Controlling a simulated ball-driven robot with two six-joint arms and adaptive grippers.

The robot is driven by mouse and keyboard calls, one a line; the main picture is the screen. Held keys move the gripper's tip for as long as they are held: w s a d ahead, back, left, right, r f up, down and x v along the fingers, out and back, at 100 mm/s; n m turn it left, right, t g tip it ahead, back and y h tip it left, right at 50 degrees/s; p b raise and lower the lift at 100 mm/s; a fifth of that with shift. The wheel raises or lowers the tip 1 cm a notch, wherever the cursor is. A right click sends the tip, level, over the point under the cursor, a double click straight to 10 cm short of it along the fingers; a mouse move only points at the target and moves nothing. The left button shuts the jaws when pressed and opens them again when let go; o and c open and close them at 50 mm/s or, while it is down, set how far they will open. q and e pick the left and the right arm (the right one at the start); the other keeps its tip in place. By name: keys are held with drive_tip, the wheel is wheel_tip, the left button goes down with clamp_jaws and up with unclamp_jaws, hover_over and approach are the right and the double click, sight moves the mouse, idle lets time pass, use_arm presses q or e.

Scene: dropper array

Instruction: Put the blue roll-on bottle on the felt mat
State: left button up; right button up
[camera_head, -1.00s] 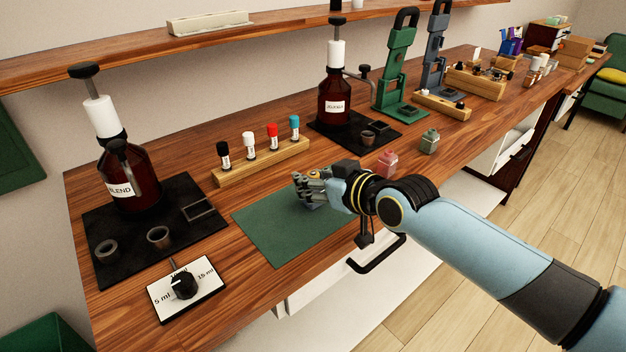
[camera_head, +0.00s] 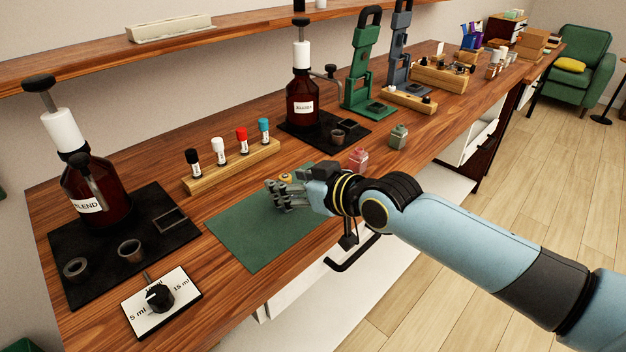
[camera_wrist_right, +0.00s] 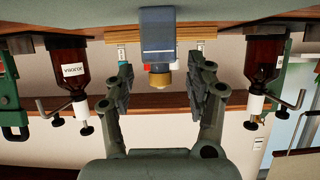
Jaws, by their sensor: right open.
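The green felt mat (camera_head: 245,235) lies flat on the wooden bench. The blue roll-on bottle (camera_wrist_right: 157,35) has a gold cap and stands upright, its base against the green surface, in the upside-down right wrist view. In the head view only its gold cap (camera_head: 285,178) shows clearly, over the far part of the mat; the hand hides most of the body. My right gripper (camera_head: 277,192) is open over the mat. In the wrist view its fingers (camera_wrist_right: 158,80) are spread on both sides of the bottle, with gaps. My left gripper is not in view.
A wooden rack (camera_head: 232,167) with several small capped vials stands behind the mat. A pink bottle (camera_head: 358,159) and a grey-green bottle (camera_head: 399,137) stand to the right. A dial plate (camera_head: 161,302) and a black tray (camera_head: 160,255) with a dispenser are to the left.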

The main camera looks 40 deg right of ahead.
drive_tip(key=p+v, duration=0.1)
drive_tip(key=v, duration=0.9)
drive_tip(key=shift+p, duration=0.35)
